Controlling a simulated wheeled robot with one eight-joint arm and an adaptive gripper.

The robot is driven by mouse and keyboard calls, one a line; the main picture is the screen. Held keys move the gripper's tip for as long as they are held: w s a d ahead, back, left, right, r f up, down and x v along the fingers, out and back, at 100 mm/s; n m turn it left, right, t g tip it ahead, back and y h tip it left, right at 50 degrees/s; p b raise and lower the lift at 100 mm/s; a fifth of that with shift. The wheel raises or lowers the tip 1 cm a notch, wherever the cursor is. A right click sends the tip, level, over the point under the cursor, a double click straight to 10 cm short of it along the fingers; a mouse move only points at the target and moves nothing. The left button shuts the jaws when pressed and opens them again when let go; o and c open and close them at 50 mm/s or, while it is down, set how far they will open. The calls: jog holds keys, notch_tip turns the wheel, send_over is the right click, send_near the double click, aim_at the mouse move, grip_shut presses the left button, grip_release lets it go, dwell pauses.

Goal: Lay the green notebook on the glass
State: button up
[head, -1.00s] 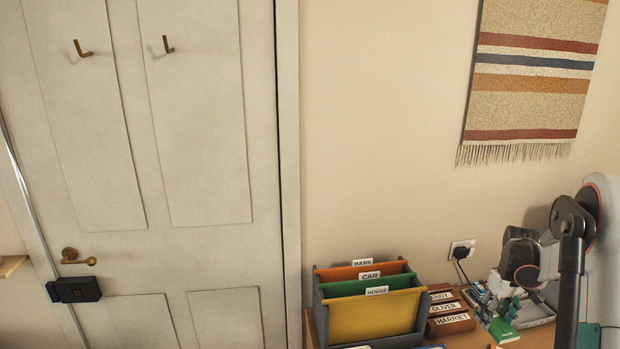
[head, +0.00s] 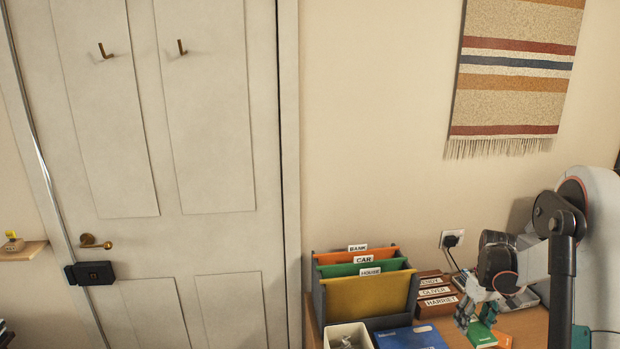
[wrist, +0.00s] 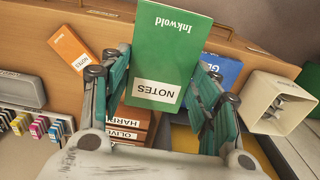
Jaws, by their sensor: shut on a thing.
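The green notebook (wrist: 185,40), labelled "NOTES" and "Inkwold", is between the two fingers of my gripper (wrist: 160,98) in the wrist view. My gripper is shut on it by its labelled end. In the head view the green notebook (head: 481,336) shows below my gripper (head: 474,314), over the desk near the bottom edge. I cannot tell whether it touches the desk. I cannot make out the glass in either view; a grey device (head: 524,298) on the desk is mostly hidden behind my arm.
An orange notebook (wrist: 72,45) and a blue book (head: 408,338) lie on the desk (head: 455,333). A white bin (head: 348,335) and a file rack (head: 372,297) stand at left. Name-labelled boxes (head: 436,305) stand beside the rack. Several ink cartridges (wrist: 40,128) show in the wrist view.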

jog(key=s+a+f+b, duration=0.1)
jog(key=s+a, duration=0.1)
jog(key=a, duration=0.8)
jog(key=s+a+f+b, duration=0.1)
jog(key=s+a, duration=0.2)
jog(key=a, duration=0.7)
jog(key=s+a+f+b, duration=0.1)
jog(key=s+a+f, duration=0.1)
jog(key=a, duration=0.8)
jog(key=shift+s+m, duration=0.35)
jog(key=shift+m, duration=0.05)
